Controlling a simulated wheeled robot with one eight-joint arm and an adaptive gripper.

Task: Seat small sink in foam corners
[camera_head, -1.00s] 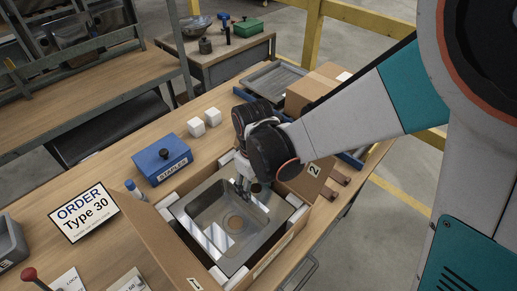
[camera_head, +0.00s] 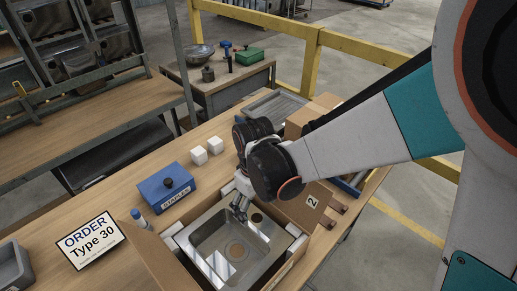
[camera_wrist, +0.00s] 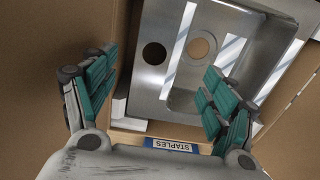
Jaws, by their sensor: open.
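The small steel sink (camera_head: 226,252) lies in an open cardboard box (camera_head: 163,254) on the bench, bowl upward, with its drain hole showing. White foam pieces (camera_head: 182,227) show at the box's corners and along its sides. My gripper (camera_head: 240,206) is over the sink's back rim, near the faucet hole. In the wrist view the gripper (camera_wrist: 160,90) has its fingers spread wide with nothing between them, and the sink (camera_wrist: 180,62) lies beyond them. I cannot tell whether the fingertips touch the sink. The box's front is cut off by the picture edge.
A blue staples box (camera_head: 165,190) and white blocks (camera_head: 207,151) stand behind the box. An order sign (camera_head: 89,239) lies at left. A raised box flap (camera_head: 306,203) marked 2 is at right. A yellow railing (camera_head: 310,60) runs behind the bench.

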